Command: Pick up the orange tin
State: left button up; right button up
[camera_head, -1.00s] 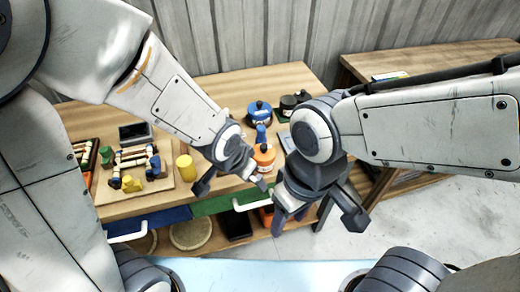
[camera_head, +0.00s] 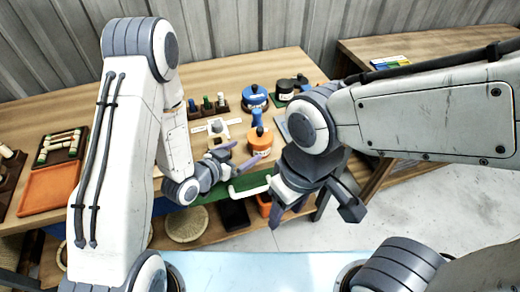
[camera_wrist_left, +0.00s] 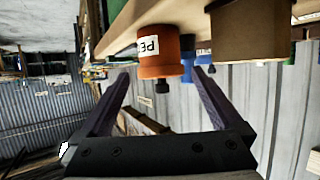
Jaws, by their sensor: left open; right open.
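The orange tin (camera_head: 259,143) stands on the wooden table near its front edge in the head view, with a dark knob on top. It also shows in the left wrist view (camera_wrist_left: 160,52), turned upside down, with a white label whose text is partly cut off. My left gripper (camera_head: 246,153) is open at the tin's front left. In the left wrist view the tin appears between its two fingertips (camera_wrist_left: 160,75); whether they touch it I cannot tell. My right gripper (camera_head: 319,211) is open and empty, in front of the table's right end.
A blue tin (camera_head: 255,97) and dark tins (camera_head: 285,88) stand behind the orange tin. A blue-topped thing (camera_head: 257,118) is close behind it. A rack with small bottles (camera_head: 208,106) is at the back left. An orange tray (camera_head: 47,188) lies far left.

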aim_at(253, 147)
pick_arm(q)
jog(key=shift+f+b+x, duration=0.25)
jog(key=shift+b+x, duration=1.75)
jog(key=shift+b, duration=1.35)
jog(key=shift+w+d+b, duration=0.1)
jog(key=shift+b, duration=0.2)
jog(key=shift+p+x, duration=0.4)
jog(key=shift+x, duration=2.15)
jog(key=shift+r, duration=0.15)
jog(key=c, duration=1.4)
jog(key=shift+o, duration=0.2)
jog(key=shift+w, duration=0.1)
